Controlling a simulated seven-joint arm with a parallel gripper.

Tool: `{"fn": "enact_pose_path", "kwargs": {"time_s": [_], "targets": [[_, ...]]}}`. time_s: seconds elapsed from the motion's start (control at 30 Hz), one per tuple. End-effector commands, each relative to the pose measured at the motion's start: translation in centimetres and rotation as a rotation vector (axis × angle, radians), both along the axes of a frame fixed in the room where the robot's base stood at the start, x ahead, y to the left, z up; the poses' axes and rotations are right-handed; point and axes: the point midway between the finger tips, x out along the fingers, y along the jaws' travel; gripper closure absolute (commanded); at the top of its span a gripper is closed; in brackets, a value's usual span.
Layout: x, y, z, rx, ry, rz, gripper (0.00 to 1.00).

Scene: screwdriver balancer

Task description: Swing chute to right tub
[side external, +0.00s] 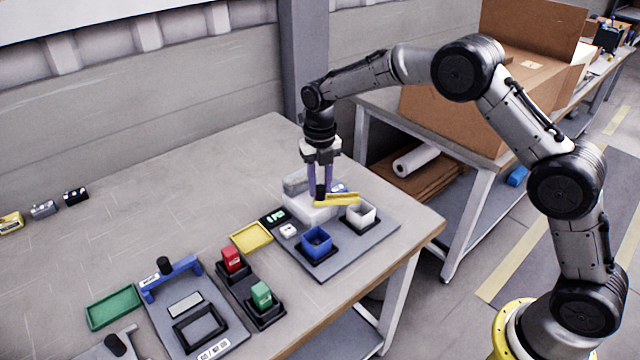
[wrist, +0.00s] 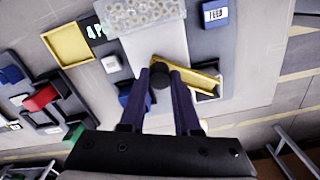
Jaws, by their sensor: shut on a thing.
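The yellow chute (side external: 340,199) sits at the front of a pale dispenser (side external: 308,208), with a black knob (side external: 320,190) at its left end. My gripper (side external: 319,194) points down and is shut on that knob; the wrist view shows the knob (wrist: 160,74) between the fingers. The chute reaches right, its free end at the white right tub (side external: 360,215); in the wrist view the chute (wrist: 193,78) partly covers that tub. The blue left tub (side external: 316,242) stands clear of the chute, nearer the front. I cannot tell what either tub holds.
A display (side external: 273,216) with green digits, a white button block (side external: 288,230) and a yellow tray (side external: 251,236) lie to the left. A blue FEED block (wrist: 214,13) is beside the dispenser in the wrist view. Red (side external: 231,258) and green (side external: 261,294) blocks stand nearer the front.

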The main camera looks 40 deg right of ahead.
Motion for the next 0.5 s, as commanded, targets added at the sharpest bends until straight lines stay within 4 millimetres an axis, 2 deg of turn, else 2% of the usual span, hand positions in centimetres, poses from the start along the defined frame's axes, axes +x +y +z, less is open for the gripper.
{"fn": "enact_pose_path", "kwargs": {"time_s": [0.33,0.37,0.5], "targets": [[0.06,0.05,0.28,0.001,-0.004,0.001,1.0],[0.06,0.05,0.29,0.001,-0.004,0.001,0.64],[0.05,0.04,0.2,0.0,-0.002,0.001,0.39]]}}
